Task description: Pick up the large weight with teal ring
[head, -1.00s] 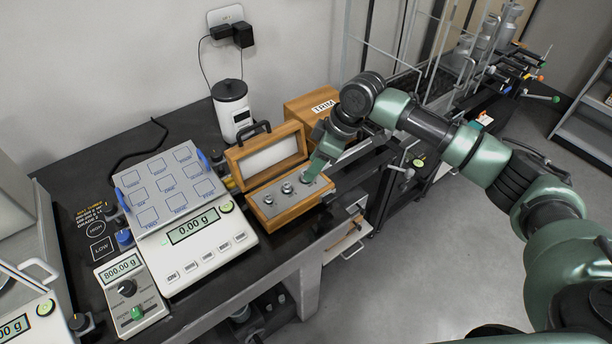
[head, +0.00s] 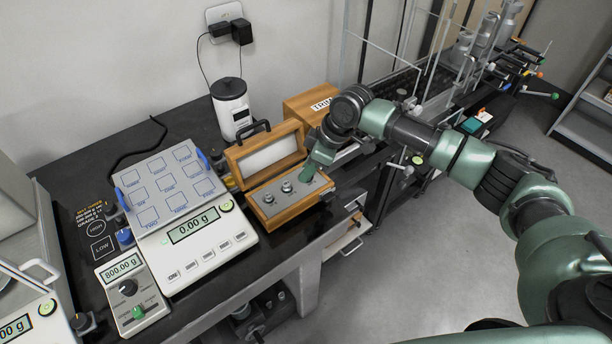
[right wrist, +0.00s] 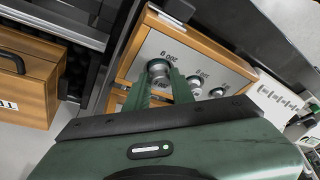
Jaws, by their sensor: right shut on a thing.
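The open wooden weight box (head: 296,207) stands on the black bench with its lid tilted back. Its grey panel holds a row of metal weights. My right gripper (head: 308,175) reaches down to the right-hand end of the row. In the right wrist view its two green fingers (right wrist: 160,80) are shut on the largest weight (right wrist: 158,67), which appears to be still in the box. A teal ring cannot be made out on it. Two smaller weights (right wrist: 194,82) (right wrist: 217,92) sit beside it, apart from the fingers. My left gripper is not in view.
A white balance (head: 200,245) reading 0.00 g stands left of the box, with a control unit (head: 132,290) in front. A closed wooden box (head: 302,106) and a white canister (head: 232,110) stand behind. The bench's front edge runs close to the weight box.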

